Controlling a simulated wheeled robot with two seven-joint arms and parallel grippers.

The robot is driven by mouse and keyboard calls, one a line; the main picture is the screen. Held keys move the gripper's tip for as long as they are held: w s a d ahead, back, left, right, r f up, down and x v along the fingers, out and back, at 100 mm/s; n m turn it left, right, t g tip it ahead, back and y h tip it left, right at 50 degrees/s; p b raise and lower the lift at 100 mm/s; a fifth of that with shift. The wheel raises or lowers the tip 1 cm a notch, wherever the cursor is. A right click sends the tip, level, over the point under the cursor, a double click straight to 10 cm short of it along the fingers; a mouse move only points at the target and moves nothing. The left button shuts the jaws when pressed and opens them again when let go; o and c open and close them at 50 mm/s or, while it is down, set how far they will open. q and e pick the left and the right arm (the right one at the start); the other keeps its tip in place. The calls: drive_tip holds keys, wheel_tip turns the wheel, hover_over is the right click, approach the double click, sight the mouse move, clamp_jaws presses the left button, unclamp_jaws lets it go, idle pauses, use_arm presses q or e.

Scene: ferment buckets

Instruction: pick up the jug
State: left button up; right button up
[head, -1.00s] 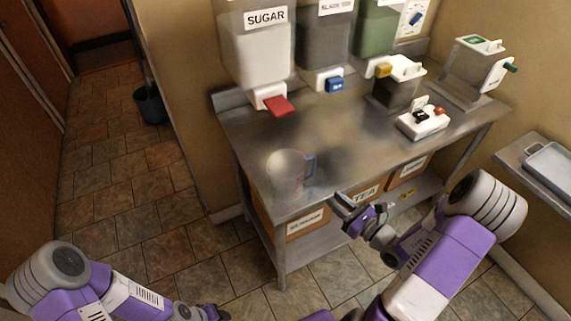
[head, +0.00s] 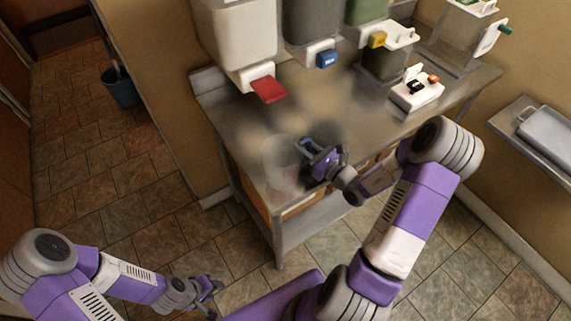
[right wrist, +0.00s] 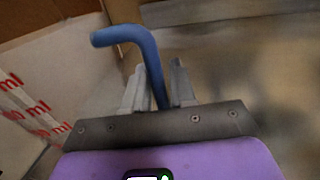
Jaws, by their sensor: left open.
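The jug (head: 282,162) is a clear, pale vessel standing on the front part of the steel table, blurred in the head view. In the right wrist view its wall (right wrist: 40,85) with red "ml" marks is at the left, and its blue handle (right wrist: 135,35) runs down between my fingers. My right gripper (head: 312,150) is at the handle side of the jug. In the right wrist view its fingers (right wrist: 158,88) stand close on both sides of the handle; whether they press on it is unclear. My left gripper (head: 214,290) is open and empty, low over the floor.
The steel table (head: 235,125) carries a white device (head: 417,93) with coloured knobs. Dispensers with a red tap (head: 268,90), a blue tap (head: 326,58) and a yellow tap (head: 377,39) overhang its back. A side shelf (head: 515,125) is at the right. A bucket (head: 122,92) stands on the floor.

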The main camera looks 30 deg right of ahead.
drive_tip(key=shift+w, duration=0.1)
clamp_jaws()
